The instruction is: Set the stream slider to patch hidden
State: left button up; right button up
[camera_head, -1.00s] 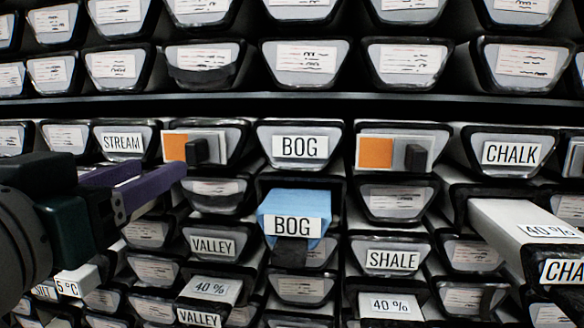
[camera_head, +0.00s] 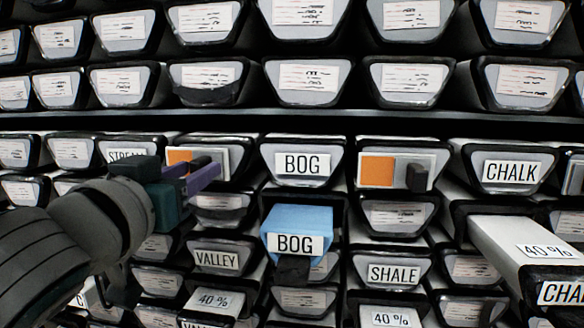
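The STREAM label (camera_head: 127,154) is partly covered by my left arm. Right of it is a slider panel (camera_head: 224,160) with an orange patch (camera_head: 179,156) on its left side and a dark knob (camera_head: 203,163) near the middle. Part of the orange shows. My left gripper (camera_head: 191,176) has purple fingers reaching to the lower left part of this panel, just below and left of the knob. The fingers look apart. I cannot tell whether they touch the knob. My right gripper is not in view.
A second slider panel (camera_head: 403,169) has its orange patch showing and its dark knob at the right. BOG (camera_head: 300,163) lies between the panels. A blue BOG box (camera_head: 299,222) and a long white 40 % CHALK box (camera_head: 510,243) stick out below.

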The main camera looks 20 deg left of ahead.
pick_arm(q)
grip_shut()
dwell(1.1)
